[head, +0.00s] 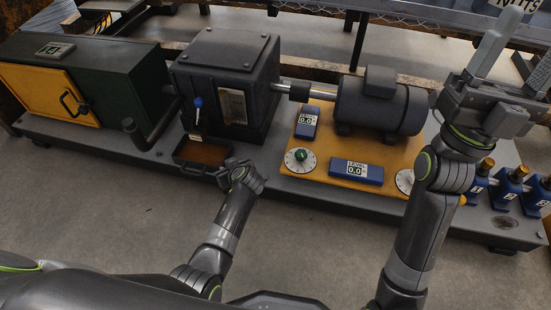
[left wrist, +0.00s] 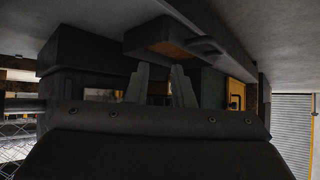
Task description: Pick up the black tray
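The black tray (head: 188,165), with a brown-orange inside, sits low at the front of the dark machine box in the head view. In the left wrist view, the tray (left wrist: 160,32) shows upper middle, beyond my fingers. My left gripper (head: 228,166) is close to the tray's right side in the head view. Its two fingers (left wrist: 160,80) stand apart with nothing visible held between them. Whether a finger touches the tray is hard to tell. My right gripper (head: 522,48) is raised at the upper right, its fingers apart and empty.
A dark machine box (head: 225,80) with a blue-handled lever (head: 197,103) stands directly behind the tray. A yellow panel with dials (head: 300,160) and a motor (head: 380,103) lie to the right. A dark bent handle (head: 140,135) is left of the tray. The floor in front is clear.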

